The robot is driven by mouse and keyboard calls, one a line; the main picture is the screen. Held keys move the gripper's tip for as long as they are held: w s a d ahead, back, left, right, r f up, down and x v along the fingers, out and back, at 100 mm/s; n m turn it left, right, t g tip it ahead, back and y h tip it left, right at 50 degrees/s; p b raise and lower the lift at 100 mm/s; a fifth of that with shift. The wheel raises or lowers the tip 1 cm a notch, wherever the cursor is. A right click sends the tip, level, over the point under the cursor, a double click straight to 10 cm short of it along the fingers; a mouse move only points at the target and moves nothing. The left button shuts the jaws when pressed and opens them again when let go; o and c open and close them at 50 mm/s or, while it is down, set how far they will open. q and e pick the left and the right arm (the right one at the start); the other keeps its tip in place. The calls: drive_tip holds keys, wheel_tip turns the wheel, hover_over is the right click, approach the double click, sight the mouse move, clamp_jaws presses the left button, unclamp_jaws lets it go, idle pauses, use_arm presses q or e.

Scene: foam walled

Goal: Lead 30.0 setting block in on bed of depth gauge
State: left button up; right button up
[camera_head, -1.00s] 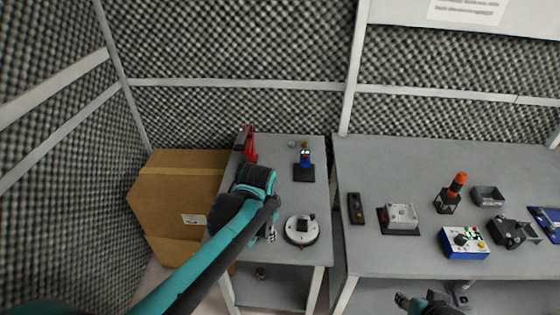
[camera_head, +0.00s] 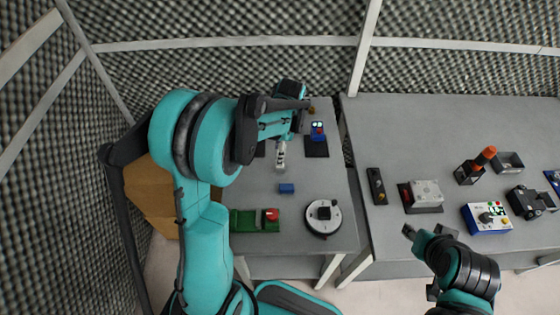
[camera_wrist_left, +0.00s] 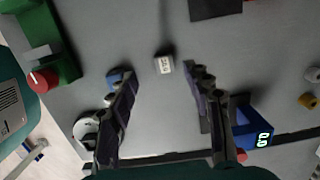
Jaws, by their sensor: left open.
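A small pale block with a dark printed label, likely the setting block (camera_wrist_left: 164,63), lies on the table in the left wrist view. It sits just beyond and between the fingertips of my left gripper (camera_wrist_left: 163,80), which is open and empty. The blue depth gauge (camera_wrist_left: 256,128) with a lit display stands to the right, partly behind a finger. In the head view the gauge (camera_head: 318,130) stands on a black base (camera_head: 317,149), right of my left gripper (camera_head: 281,158). My right gripper (camera_head: 424,238) is low, over the front of the right table.
A blue block (camera_head: 287,188), a green fixture with a red knob (camera_head: 255,220) and a round white device (camera_head: 323,216) stand on the left table. A gap separates it from the right table (camera_head: 400,130), which holds several devices. Foam walls close the back.

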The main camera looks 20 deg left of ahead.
sight(280, 168)
use_arm(q)
wheel_tip(280, 168, down, 2)
drive_tip(key=shift+s+f+b, duration=0.1)
drive_tip(key=shift+b, duration=0.3)
drive_tip(key=f, duration=0.1)
drive_tip(key=f+b, duration=0.1)
drive_tip(key=f, duration=0.1)
drive_tip(key=w+f+b, duration=0.1)
drive_tip(key=f, duration=0.1)
drive_tip(key=shift+d+f, duration=0.15)
drive_tip(key=shift+f, duration=0.1)
drive_tip(key=shift+s, duration=0.1)
drive_tip(key=shift+r, duration=0.1)
clamp_jaws()
